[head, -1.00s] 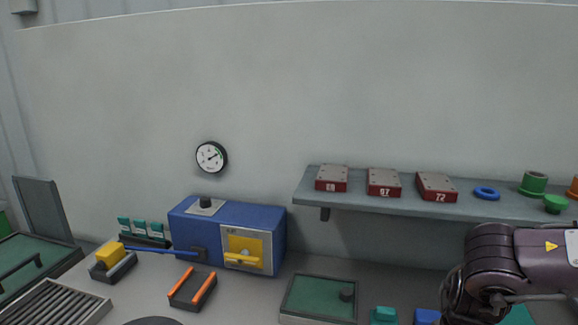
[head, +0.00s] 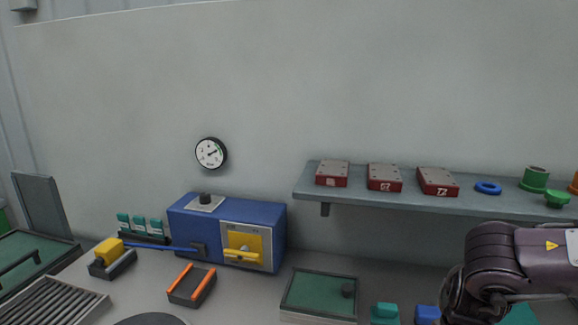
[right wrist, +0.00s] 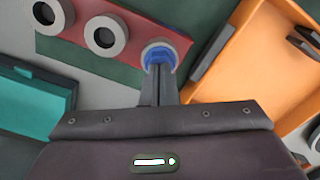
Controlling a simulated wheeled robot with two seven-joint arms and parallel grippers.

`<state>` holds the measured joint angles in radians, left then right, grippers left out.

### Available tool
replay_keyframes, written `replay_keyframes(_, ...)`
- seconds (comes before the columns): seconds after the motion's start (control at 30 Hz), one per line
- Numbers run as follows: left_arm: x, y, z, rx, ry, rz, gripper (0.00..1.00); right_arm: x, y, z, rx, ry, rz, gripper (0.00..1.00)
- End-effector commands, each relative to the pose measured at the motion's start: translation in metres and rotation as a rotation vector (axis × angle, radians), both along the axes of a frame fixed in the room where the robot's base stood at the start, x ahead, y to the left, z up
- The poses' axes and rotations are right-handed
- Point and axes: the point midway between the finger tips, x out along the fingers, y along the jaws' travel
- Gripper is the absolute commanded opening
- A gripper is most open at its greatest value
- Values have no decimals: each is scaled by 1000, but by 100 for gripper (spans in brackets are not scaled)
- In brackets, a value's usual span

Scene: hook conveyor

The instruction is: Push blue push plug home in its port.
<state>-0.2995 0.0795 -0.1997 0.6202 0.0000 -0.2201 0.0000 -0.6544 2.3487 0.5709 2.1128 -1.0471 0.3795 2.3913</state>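In the right wrist view, a red block (right wrist: 78,27) carries a row of round grey ports. The blue push plug (right wrist: 158,54) sits in the port at the block's right end, with blue still showing inside the grey ring. My right gripper (right wrist: 159,75) has its two fingers together, their tips against or just over the plug; they hide part of it. How deep the plug sits cannot be told. In the head view my right arm enters at the lower right, but its fingers are out of frame. My left gripper is in neither view.
In the right wrist view, an orange tray (right wrist: 262,62) lies right of the block and a teal box (right wrist: 30,105) at left. In the head view, a shelf (head: 400,202) holds red blocks, and a blue machine (head: 200,228) stands on the bench.

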Motion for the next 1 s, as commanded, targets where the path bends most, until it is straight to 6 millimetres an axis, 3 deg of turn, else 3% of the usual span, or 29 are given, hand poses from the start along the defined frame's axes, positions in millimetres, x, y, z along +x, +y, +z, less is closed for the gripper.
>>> replay_keyframes(0.8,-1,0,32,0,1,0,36,0,0,63,-1,-1,1,0)
replay_keyframes(1.0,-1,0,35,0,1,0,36,0,0,70,-1,0,0,0)
